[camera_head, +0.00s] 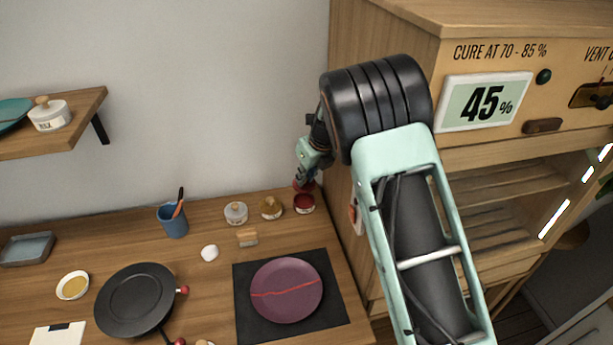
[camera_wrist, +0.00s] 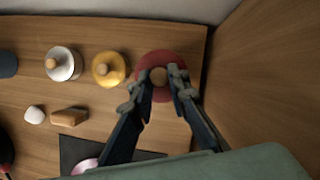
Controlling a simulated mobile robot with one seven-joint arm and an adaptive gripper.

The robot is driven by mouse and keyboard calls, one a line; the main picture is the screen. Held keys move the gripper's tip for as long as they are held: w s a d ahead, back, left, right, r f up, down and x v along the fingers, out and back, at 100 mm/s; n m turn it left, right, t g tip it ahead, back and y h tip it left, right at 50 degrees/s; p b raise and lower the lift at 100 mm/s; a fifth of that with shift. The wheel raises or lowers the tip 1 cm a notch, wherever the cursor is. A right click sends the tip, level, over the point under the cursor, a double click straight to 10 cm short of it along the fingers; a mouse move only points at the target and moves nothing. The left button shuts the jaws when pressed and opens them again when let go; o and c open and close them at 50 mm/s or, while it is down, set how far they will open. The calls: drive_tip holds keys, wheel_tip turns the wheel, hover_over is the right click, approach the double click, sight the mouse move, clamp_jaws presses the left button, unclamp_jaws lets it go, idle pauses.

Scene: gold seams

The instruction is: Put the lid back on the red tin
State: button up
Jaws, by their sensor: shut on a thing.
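The red tin (camera_head: 304,206) stands at the back right of the wooden bench, beside the cabinet. Its dark red opening faces up. My gripper (camera_head: 304,178) is above it, pointing down. In the wrist view my gripper (camera_wrist: 158,80) is shut on the wooden knob of the red lid (camera_wrist: 149,62). The lid also shows in the head view (camera_head: 302,187), a little above the tin and apart from it. In the wrist view the lid hides the tin, so I cannot tell there how well they line up.
A yellow tin (camera_head: 271,209) and a white tin (camera_head: 236,214), both lidded, stand to the left. The wooden cabinet (camera_head: 345,150) rises close on the right. A cracked purple plate (camera_head: 287,290) lies on a black mat (camera_head: 328,318) in front.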

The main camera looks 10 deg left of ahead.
sight(307, 185)
drive_tip(key=shift+f+b, duration=2.05)
drive_tip(key=shift+f, duration=1.05)
drive_tip(key=shift+p, duration=0.35)
drive_tip(key=shift+f, duration=0.15)
drive_tip(key=shift+p, duration=0.35)
idle(0.5)
drive_tip(key=o, duration=0.9)
drive_tip(key=shift+o, duration=0.3)
